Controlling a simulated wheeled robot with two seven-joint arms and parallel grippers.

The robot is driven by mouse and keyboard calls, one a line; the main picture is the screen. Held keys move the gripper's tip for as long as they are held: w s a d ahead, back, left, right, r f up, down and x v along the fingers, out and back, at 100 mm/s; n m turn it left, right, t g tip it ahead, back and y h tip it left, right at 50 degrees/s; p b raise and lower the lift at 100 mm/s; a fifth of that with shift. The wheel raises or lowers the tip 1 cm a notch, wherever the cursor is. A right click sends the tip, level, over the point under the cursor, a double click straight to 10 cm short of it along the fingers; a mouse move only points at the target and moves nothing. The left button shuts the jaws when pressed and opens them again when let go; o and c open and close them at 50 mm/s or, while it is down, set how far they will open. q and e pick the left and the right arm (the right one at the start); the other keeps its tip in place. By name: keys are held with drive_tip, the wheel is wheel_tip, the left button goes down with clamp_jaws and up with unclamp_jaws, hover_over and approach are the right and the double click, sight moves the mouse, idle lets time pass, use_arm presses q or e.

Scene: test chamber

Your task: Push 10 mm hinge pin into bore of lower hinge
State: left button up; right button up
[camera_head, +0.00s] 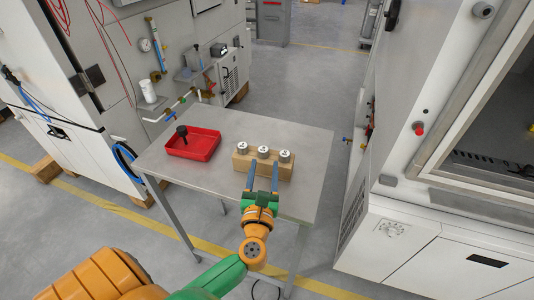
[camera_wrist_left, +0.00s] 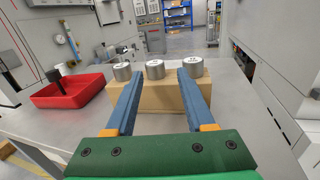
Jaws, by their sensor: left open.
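Three silver cylinders with pale labelled tops, likely the pins, stand in a row in a wooden block (camera_head: 240,164) on the table: left cylinder (camera_head: 242,147), middle cylinder (camera_head: 263,151), right cylinder (camera_head: 284,156). They also show in the left wrist view; their labels are too small to read. My left gripper (camera_head: 262,172) is open and empty, its blue fingers apart at the near side of the block, just below the cylinder tops. Whether they touch the block I cannot tell. A dark hinge (camera_head: 94,76) sits on the grey cabinet at left; its bore cannot be made out. My right gripper is not in view.
A red tray (camera_head: 207,147) with a black-handled tool (camera_head: 182,133) lies left of the block on the metal table (camera_head: 318,150). A white machine (camera_head: 400,215) stands close on the right. Pipes and hoses jut from the left cabinet. Open floor lies beyond the table.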

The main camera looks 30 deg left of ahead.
sight(263, 154)
use_arm(q)
drive_tip(key=shift+n+g+y, duration=0.3)
drive_tip(key=shift+n+g, duration=0.1)
drive_tip(key=shift+n, duration=0.2)
drive_tip(key=p+x, duration=0.1)
drive_tip(key=x, duration=0.5)
drive_tip(key=shift+a+p, duration=0.35)
drive_tip(key=shift+a, duration=0.05)
drive_tip(key=shift+w+a+f, duration=0.15)
drive_tip(key=shift+w+a, duration=0.05)
drive_tip(key=shift+w, duration=0.25)
drive_tip(key=shift+s, duration=0.1)
clamp_jaws()
